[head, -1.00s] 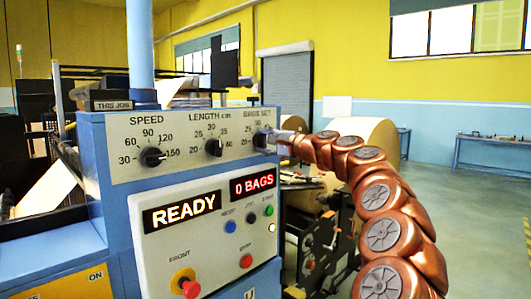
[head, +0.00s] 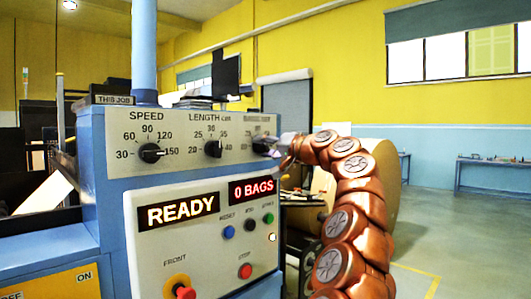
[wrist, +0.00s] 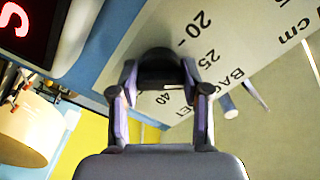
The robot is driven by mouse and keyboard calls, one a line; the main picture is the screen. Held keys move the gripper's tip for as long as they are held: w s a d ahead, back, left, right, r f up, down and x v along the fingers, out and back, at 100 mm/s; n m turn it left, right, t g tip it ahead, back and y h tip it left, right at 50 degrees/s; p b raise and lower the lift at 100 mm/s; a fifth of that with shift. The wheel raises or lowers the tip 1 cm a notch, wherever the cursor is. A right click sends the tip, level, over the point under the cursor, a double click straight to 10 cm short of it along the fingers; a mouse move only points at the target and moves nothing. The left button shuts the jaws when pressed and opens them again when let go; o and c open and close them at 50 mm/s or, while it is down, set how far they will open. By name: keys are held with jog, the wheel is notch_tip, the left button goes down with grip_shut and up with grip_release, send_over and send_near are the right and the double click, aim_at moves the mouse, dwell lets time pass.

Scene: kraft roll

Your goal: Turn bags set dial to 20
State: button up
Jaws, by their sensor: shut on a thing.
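The bags set dial (wrist: 160,68) is a dark knob on the pale scale plate at the right end of the control panel. In the wrist view my gripper (wrist: 160,88) is shut on it, one finger on each side. The printed marks 20, 25 and 40 show around the dial there. Which mark its pointer faces is not clear, as the fingers cover part of it. In the head view the gripper (head: 286,146) reaches the dial (head: 262,147) from the right and hides part of it.
The speed dial (head: 151,153) and length dial (head: 213,149) sit to the left on the same plate. Below are a READY display (head: 183,211), a 0 BAGS display (head: 253,190), several buttons and a red front knob (head: 183,291). A large kraft roll (head: 378,175) stands behind my arm.

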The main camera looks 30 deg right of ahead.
jog(key=n, duration=0.4)
jog(key=shift+f+n+b, duration=0.15)
jog(key=shift+n+b, duration=0.15)
jog(key=shift+b, duration=0.05)
jog(key=shift+n, duration=2.6)
jog(key=o, duration=1.1)
jog(key=shift+o, duration=0.2)
jog(key=shift+s, duration=0.15)
jog(key=v, duration=1.1)
jog(key=shift+s, duration=0.35)
jog(key=shift+d, duration=0.2)
